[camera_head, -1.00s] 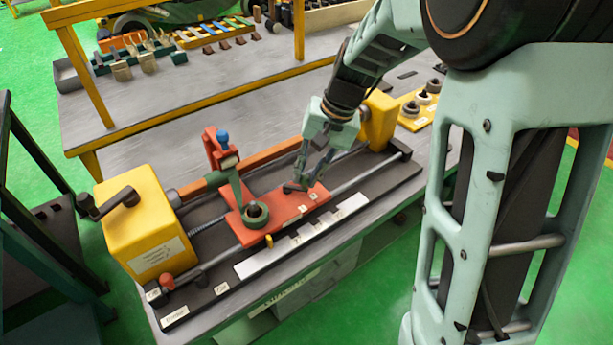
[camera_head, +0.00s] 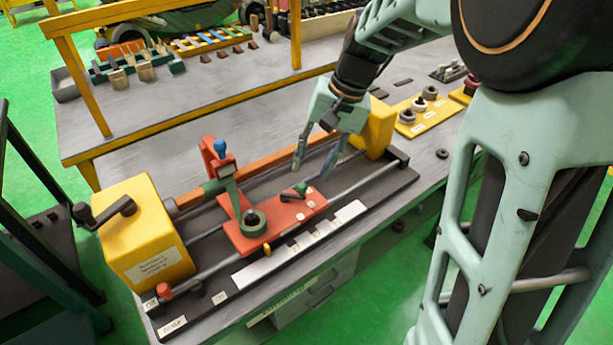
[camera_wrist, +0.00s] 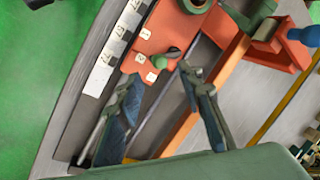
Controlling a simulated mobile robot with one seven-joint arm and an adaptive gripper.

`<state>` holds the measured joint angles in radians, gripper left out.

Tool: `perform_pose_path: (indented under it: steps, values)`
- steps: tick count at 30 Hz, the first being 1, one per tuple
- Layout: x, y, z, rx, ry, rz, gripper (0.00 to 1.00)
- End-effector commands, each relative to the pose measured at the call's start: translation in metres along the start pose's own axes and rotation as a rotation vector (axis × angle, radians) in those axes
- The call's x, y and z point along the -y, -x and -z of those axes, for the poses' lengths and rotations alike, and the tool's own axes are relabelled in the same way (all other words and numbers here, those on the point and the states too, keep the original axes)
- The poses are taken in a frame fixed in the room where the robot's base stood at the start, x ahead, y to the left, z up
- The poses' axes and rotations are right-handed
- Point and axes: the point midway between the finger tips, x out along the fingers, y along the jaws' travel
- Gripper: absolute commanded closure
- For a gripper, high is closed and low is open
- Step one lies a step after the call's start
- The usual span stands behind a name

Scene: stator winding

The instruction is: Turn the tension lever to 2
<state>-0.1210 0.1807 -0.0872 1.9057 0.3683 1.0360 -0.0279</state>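The digits are too small to read surely. My gripper (camera_head: 312,168) is open and empty, raised just above and behind the lever, apart from it. In the wrist view its two fingers (camera_wrist: 160,76) are spread, with the lever just beyond their tips.
A green ring part (camera_head: 251,222) and a blue-knobbed post (camera_head: 220,147) stand left of the lever. A yellow crank box (camera_head: 145,235) is at the left end. A white scale strip (camera_head: 300,243) runs along the front. Ring parts sit on a yellow board (camera_head: 425,112) at right.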

Motion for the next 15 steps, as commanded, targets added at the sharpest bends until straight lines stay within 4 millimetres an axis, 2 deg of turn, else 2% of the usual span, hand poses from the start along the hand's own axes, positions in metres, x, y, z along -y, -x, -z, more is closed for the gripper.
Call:
perform_pose_path:
  steps: [1,6,10,15]
  values:
    - [0.000,0.012,0.001,-0.005,0.000,0.001,0.66]
    - [0.000,0.042,0.001,-0.003,0.001,0.000,0.66]
    - [0.000,0.055,0.000,-0.001,0.000,0.000,0.66]
    - [0.000,0.061,0.000,0.001,0.000,0.000,0.66]
